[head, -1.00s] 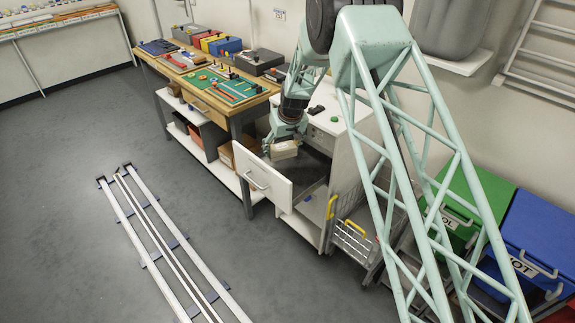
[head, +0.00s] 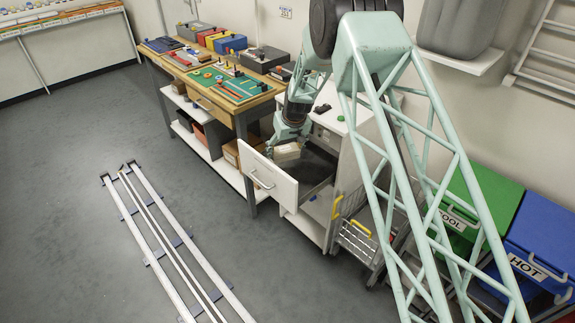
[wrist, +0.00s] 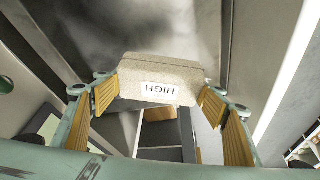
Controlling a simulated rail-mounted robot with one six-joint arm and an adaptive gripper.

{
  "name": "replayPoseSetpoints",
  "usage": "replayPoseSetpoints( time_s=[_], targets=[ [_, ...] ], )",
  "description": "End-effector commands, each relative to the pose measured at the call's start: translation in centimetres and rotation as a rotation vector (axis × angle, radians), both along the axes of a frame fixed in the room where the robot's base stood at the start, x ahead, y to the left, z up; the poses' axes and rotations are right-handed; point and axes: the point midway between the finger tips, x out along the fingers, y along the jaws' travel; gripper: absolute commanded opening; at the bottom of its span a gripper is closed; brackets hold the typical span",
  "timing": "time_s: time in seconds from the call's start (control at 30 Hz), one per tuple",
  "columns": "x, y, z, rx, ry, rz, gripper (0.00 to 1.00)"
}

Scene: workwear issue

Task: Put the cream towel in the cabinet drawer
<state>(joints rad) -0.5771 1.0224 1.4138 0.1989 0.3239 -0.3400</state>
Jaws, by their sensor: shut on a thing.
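The drawer is pulled out of the white cabinet (head: 325,207). I cannot tell whether the towel touches the drawer floor.
A workbench (head: 225,100) with trays and boxes stands left of the cabinet. A wire basket with yellow handles (head: 357,238) is right of the drawer. Green (head: 480,205) and blue (head: 545,235) bins stand further right. Floor in front of the drawer is clear.

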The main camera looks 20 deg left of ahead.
Motion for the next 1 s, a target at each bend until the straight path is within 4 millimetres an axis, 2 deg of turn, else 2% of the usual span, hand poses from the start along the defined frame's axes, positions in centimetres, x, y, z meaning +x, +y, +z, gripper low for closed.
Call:
replayPoseSetpoints(
  time_s=[0.1,0.23,0.73,1.0],
  targets=[
    [0.0,0.0,-1.9,-0.001,0.001,0.0,0.54],
    [0.0,0.0,-3.0,0.0,0.0,0.001,0.54],
    [0.0,0.0,-3.8,0.0,0.0,0.001,0.54],
    [0.0,0.0,-6.1,0.0,0.0,0.0,0.54]
  ],
)
